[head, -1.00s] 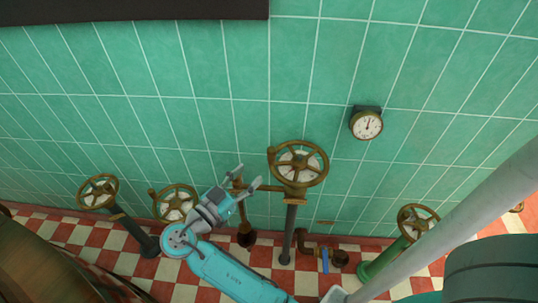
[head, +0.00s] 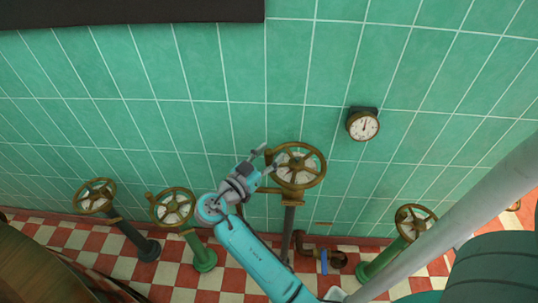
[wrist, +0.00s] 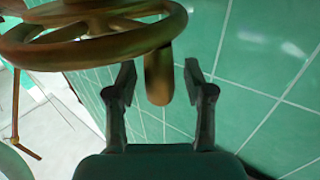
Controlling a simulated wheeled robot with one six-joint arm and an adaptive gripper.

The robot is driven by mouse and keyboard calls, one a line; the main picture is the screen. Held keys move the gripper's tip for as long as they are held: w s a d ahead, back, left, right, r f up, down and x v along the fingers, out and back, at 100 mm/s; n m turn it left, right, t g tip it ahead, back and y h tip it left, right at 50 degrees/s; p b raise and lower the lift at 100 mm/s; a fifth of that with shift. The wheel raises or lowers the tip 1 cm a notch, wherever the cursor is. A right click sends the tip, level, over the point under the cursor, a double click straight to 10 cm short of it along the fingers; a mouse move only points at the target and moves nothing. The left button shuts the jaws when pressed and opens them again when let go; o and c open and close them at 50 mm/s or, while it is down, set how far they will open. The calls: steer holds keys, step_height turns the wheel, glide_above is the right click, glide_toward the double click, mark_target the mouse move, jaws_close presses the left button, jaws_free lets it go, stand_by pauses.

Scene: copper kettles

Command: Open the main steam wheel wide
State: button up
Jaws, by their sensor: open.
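The large brass wheel (head: 298,166) tops a grey pipe in the middle of the head view, below the gauge. I take it as the main steam wheel; no label is readable. Its spokes surround a pale centre. A brass handle knob stands at its left rim. My gripper (head: 268,155) is open at that left side. In the wrist view, the wheel rim (wrist: 95,50) crosses the upper left, and the handle knob (wrist: 158,82) hangs between the two spread fingers of my gripper (wrist: 160,72). I cannot tell whether either finger touches it.
Two smaller brass wheels (head: 95,196) (head: 172,206) stand at the left, and another (head: 416,222) on a green pipe at the right. A round gauge (head: 363,125) is on the green tiled wall (head: 180,70). A low pipe with a blue lever (head: 324,262) sits near the floor.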

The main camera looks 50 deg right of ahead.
jaws_close()
steer(key=shift+s, duration=0.1)
